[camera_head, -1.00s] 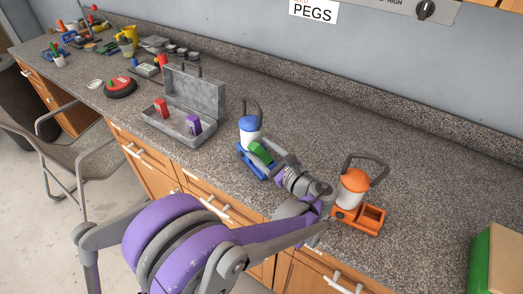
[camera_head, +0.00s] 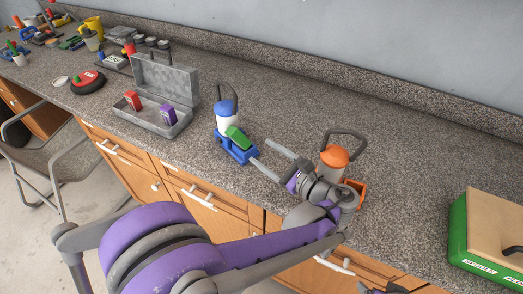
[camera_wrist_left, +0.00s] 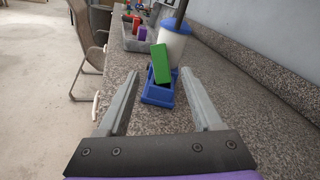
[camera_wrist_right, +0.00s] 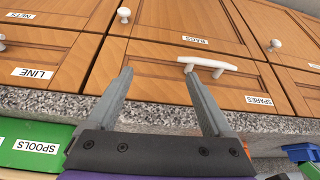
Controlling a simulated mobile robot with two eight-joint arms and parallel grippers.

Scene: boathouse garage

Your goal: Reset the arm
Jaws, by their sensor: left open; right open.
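My left arm comes in from the left over the counter's front edge. My left gripper (camera_head: 268,158) is open and empty, its fingers spread and pointing toward the blue holder. In the left wrist view the left gripper (camera_wrist_left: 160,105) has the blue holder (camera_wrist_left: 158,93) beyond its fingertips, with a green block (camera_wrist_left: 160,64) tilted in it. The blue holder (camera_head: 236,150) and the green block (camera_head: 238,138) also show in the head view. My right gripper (camera_wrist_right: 160,92) is open and empty, facing drawer fronts and a white handle (camera_wrist_right: 208,66). It is not visible in the head view.
A blue-topped white container (camera_head: 227,118) stands behind the blue holder. An orange-topped one (camera_head: 335,158) stands close behind my left wrist. An open grey metal box (camera_head: 150,121) holds a red and a purple block. A green box (camera_head: 470,232) sits at the right. The back counter is clear.

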